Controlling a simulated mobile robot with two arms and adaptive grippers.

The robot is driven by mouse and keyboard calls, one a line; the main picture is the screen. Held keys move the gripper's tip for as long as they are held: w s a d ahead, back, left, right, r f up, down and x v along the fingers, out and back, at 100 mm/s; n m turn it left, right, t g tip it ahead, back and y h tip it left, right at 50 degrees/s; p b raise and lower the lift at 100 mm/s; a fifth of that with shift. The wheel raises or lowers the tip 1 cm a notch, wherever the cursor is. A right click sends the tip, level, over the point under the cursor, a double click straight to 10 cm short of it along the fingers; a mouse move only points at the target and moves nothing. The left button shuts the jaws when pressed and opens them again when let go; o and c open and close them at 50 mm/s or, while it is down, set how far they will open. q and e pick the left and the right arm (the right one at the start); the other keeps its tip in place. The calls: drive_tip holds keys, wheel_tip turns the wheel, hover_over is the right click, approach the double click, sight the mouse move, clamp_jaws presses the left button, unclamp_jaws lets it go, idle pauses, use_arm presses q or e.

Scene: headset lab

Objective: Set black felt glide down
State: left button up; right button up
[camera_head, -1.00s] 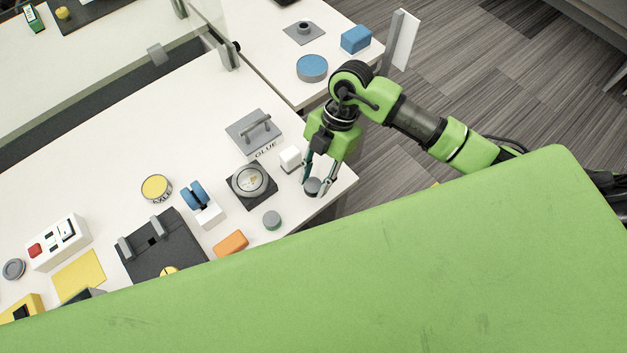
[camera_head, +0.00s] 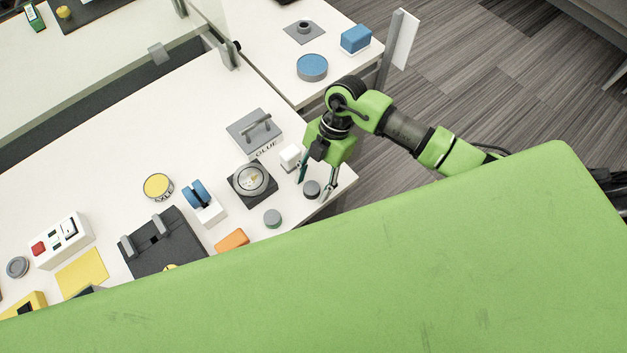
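The black felt glide (camera_head: 311,189) is a small dark grey disc on the white table near its right corner. My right gripper (camera_head: 313,189) points down over it. Its fingers are spread, one on each side of the disc, with a visible gap on either side. The disc appears to rest on the tabletop. My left gripper is not in view.
A white block (camera_head: 290,156), a round dial on a black base (camera_head: 251,180), a grey-green disc (camera_head: 272,218) and an orange block (camera_head: 232,240) stand nearby. A grey handled plate (camera_head: 254,132) lies behind. My green body covers the lower part of the view.

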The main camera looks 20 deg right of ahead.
drive_tip(key=shift+r, duration=0.2)
drive_tip(key=shift+w+d+r, duration=0.15)
drive_tip(key=shift+r, duration=0.1)
drive_tip(key=b+v, duration=0.1)
drive_tip(key=v, duration=1)
drive_tip(key=shift+r, duration=0.1)
